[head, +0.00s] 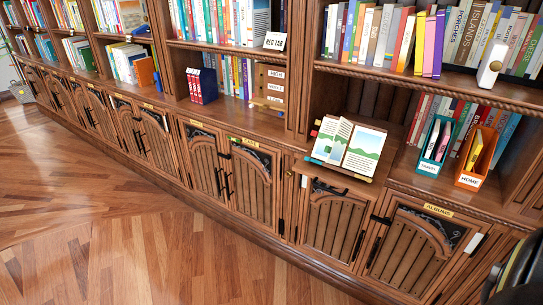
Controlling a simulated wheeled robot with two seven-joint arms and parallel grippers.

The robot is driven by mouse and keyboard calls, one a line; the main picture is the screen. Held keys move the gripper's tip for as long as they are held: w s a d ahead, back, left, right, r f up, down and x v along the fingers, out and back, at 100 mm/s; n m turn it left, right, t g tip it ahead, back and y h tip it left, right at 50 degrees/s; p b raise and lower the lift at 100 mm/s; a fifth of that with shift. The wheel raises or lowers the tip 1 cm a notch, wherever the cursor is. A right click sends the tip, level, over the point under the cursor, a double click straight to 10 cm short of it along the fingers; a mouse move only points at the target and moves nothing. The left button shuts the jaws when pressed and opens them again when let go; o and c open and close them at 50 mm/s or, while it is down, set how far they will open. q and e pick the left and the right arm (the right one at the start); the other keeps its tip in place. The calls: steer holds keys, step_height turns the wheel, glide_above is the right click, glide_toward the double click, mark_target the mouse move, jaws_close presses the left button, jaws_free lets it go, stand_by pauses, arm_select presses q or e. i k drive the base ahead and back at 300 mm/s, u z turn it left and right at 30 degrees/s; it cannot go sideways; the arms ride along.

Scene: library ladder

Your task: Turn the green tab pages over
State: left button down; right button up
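An open book (362,150) with green landscape pictures lies on a slanted rest in the bookcase niche, right of centre in the head view. Its right page lies fairly flat. A left-hand page (334,137) stands partly raised, with a gap between leaves. Small coloured tabs (316,128) stick out at the book's left edge; red and green seem to show, but they are too small to tell which leaf each belongs to. A teal edge shows under the pages. Neither of my grippers is in view, and nothing touches the book.
A "RED TAB" card (274,41) stands on the shelf up and left. A teal holder (434,146) and an orange "HOME" holder (477,158) stand right of the book. A white device (491,66) sits on the upper shelf. The wooden floor (120,245) is clear.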

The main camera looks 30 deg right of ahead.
mark_target(335, 152)
steer(key=z, duration=0.5)
steer(key=i, duration=0.4)
steer(key=z, duration=1.1)
steer(key=i, duration=1.1)
steer(key=z, duration=0.05)
